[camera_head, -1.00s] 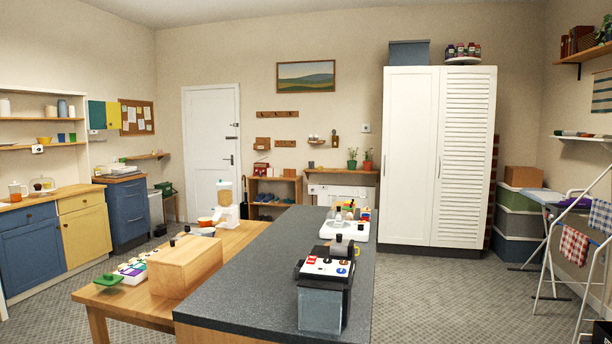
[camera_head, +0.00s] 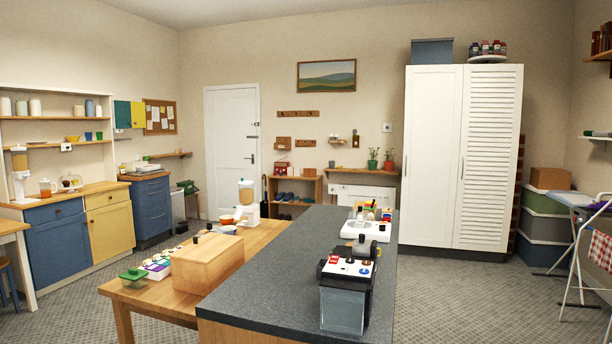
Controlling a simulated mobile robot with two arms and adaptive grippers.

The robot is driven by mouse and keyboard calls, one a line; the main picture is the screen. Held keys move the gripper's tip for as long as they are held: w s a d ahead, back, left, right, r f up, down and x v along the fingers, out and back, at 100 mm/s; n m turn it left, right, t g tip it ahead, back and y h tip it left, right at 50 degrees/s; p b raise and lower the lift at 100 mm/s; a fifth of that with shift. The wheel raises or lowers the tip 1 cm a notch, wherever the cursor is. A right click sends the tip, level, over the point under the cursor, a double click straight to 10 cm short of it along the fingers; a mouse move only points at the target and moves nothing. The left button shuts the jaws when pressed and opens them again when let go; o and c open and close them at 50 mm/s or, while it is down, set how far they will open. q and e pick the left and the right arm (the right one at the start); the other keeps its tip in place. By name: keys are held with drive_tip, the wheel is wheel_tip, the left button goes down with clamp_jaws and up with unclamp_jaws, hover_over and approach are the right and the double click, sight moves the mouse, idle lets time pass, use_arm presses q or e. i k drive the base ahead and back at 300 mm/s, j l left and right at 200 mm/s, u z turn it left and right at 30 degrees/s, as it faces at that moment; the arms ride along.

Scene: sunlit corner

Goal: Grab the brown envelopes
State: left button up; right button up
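I cannot make out any brown envelopes in this view. Neither of my grippers shows in the view.
A dark-topped counter (camera_head: 275,268) stands close in front, with a wooden table (camera_head: 128,291) along its left side. Blue and yellow cabinets (camera_head: 56,255) line the left wall. A white wardrobe (camera_head: 431,160) stands at the back. Carpet (camera_head: 460,300) is open at right.

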sight(307, 172)
drive_tip(key=i+l+z, duration=0.5)
drive_tip(key=l, duration=0.15)
drive_tip(key=i+l+z, duration=0.7)
drive_tip(key=i+z, duration=0.3)
drive_tip(key=i, duration=0.25)
drive_tip(key=i+j+u, duration=0.1)
drive_tip(key=i+u, duration=0.3)
drive_tip(key=i, duration=0.4)
drive_tip(key=i+l+u, duration=0.2)
drive_tip(key=i+u, duration=0.25)
drive_tip(key=i, duration=2.35)
drive_tip(key=i+u, duration=0.15)
drive_tip(key=i, duration=1.85)
drive_tip(key=i+u, duration=0.2)
drive_tip(key=i, duration=0.3)
drive_tip(key=i+u, duration=0.25)
drive_tip(key=i, duration=0.25)
drive_tip(key=i+l+u, duration=0.2)
drive_tip(key=i, duration=0.3)
drive_tip(key=i+l+u, duration=0.1)
drive_tip(key=i+u, duration=0.15)
drive_tip(key=i, duration=0.25)
drive_tip(key=i+j+u, duration=0.15)
drive_tip(key=i+u, duration=0.7)
drive_tip(key=i+l+u, duration=0.15)
drive_tip(key=i+u, duration=0.3)
drive_tip(key=i, duration=0.15)
